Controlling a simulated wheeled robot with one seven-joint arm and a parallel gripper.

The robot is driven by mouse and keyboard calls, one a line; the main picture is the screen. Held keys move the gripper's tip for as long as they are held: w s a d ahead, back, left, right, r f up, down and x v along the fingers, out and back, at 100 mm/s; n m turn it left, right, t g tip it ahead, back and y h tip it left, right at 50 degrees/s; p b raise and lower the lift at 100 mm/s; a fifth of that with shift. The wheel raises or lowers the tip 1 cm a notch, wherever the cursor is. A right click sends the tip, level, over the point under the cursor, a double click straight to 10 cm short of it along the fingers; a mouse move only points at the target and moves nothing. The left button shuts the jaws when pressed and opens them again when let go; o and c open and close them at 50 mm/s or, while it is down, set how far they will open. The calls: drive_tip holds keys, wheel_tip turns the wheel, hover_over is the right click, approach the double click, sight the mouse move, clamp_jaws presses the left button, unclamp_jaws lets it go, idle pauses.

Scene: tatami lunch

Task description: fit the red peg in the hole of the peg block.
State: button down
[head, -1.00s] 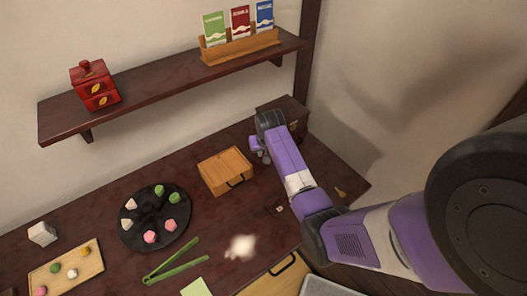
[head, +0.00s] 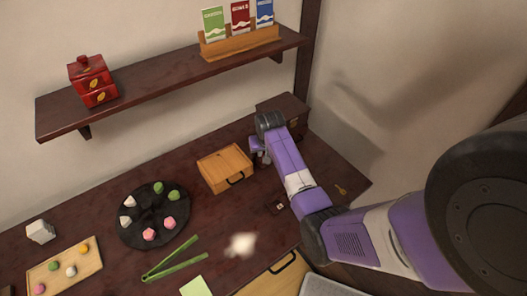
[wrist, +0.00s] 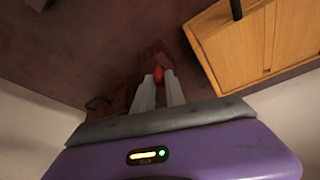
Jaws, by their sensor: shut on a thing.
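The red peg (wrist: 158,75) shows as a small red end between the fingertips of my gripper (wrist: 160,84) in the wrist view. My gripper is shut on it, over the dark table. A dark reddish shape lies behind and beside the fingers; I cannot tell whether it is the peg block. In the head view my gripper (head: 261,156) is beside the right side of the wooden box, partly hidden by my purple arm. The peg and a sure peg block cannot be made out there. A small dark piece with a pale spot (head: 280,206) lies beside my arm.
The wooden box (head: 225,168) with a dark handle stands close left of my gripper. A dark chest (head: 285,110) stands behind it against the wall. A black round plate (head: 128,237) of sweets, green tongs (head: 174,263) and a yellow key-like thing (head: 341,190) lie on the table.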

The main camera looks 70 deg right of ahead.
drive_tip(key=shift+f+b, duration=0.35)
drive_tip(key=shift+f, duration=0.25)
drive_tip(key=c, duration=1.3)
unclamp_jaws()
drive_tip(key=v, duration=0.7)
drive_tip(key=shift+r, duration=0.4)
drive_tip(key=shift+s, duration=0.1)
